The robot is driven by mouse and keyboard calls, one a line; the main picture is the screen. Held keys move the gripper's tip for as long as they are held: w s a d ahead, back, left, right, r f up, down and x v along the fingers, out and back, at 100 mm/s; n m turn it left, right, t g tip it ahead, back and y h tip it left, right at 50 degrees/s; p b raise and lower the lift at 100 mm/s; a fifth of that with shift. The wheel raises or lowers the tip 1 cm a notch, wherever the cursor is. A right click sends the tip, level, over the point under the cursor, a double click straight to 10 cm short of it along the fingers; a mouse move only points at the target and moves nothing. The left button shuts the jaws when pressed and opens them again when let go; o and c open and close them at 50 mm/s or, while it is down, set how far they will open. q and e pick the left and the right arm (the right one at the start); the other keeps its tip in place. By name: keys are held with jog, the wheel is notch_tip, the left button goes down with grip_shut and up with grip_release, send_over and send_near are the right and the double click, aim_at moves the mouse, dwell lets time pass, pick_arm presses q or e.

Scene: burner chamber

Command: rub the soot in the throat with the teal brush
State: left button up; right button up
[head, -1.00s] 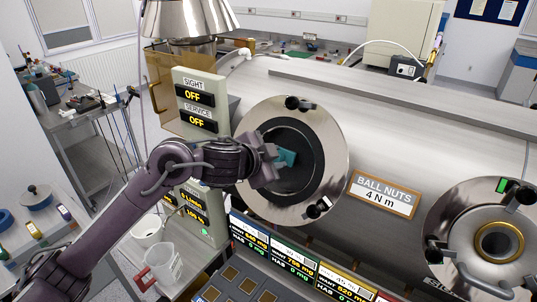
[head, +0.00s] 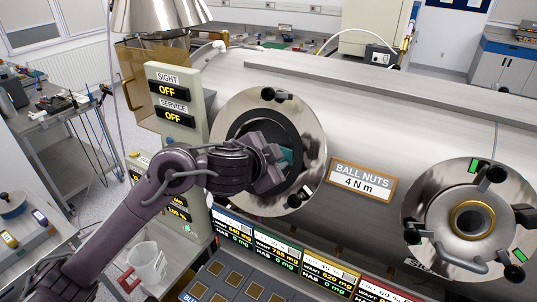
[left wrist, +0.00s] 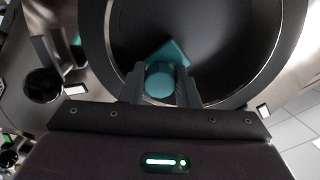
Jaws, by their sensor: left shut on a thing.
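The teal brush (left wrist: 160,82) is held between the two fingers of my left gripper (left wrist: 160,88) in the left wrist view. In the head view the left gripper (head: 272,165) is at the mouth of the round throat (head: 303,148), with a bit of the teal brush (head: 286,157) showing at its side. The throat also shows in the left wrist view (left wrist: 215,45) as a dark round opening with a black rim. The brush's far end points into the dark opening. I cannot make out soot in either view. My right gripper is not in view.
A bright metal flange (head: 232,118) with black knobs surrounds the throat. The OFF panel (head: 172,98) stands close to the left. A clear jug (head: 148,263) and display panels are below.

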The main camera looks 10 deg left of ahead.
pick_arm(q)
jog(key=shift+w+a, duration=0.55)
jog(key=shift+a, duration=0.95)
jog(key=shift+w+a, duration=0.55)
jog(key=shift+a, duration=0.9)
jog(key=shift+w+a, duration=0.55)
jog(key=shift+a, duration=0.95)
jog(key=shift+s, duration=0.1)
jog(key=shift+v, duration=2.85)
jog(key=v, duration=0.3)
